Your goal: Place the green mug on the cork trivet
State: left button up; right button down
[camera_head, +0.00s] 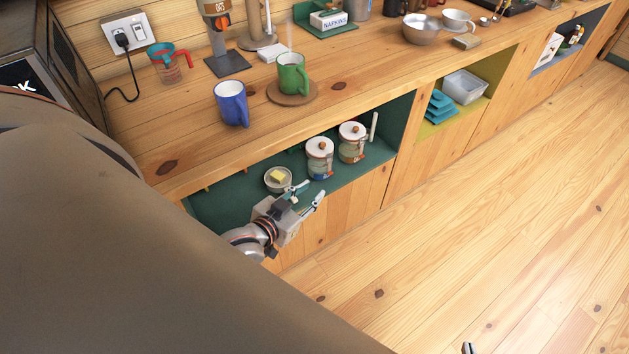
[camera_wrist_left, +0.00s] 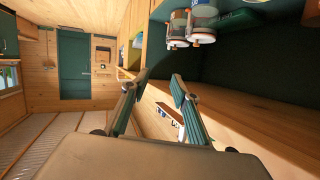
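The green mug (camera_head: 292,75) stands upright on the round cork trivet (camera_head: 280,98) on the wooden counter in the head view. Steam shows above the mug. My left gripper (camera_head: 310,194) is below and in front of the counter, by the open green shelf, well apart from the mug. In the left wrist view its two fingers (camera_wrist_left: 157,95) are spread with nothing between them. A small tip at the bottom edge of the head view (camera_head: 468,348) appears to be my right gripper; the rest is out of frame.
A blue mug (camera_head: 232,103) stands left of the trivet, near the counter edge (camera_head: 290,130). A small bowl (camera_head: 278,179) and two lidded jars (camera_head: 320,158) sit on the shelf near my left gripper. A measuring cup (camera_head: 166,64) stands behind. Floor at right is clear.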

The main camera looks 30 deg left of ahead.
pick_arm(q)
jog(key=s+d+f+m+g+h, duration=0.2)
jog(key=s+d+f+m+g, duration=0.1)
jog(key=s+d+f, duration=0.7)
jog(key=shift+s+f+h, duration=0.3)
jog(key=shift+s+f, duration=0.2)
jog(key=shift+s, duration=0.15)
jog(key=shift+a, duration=0.1)
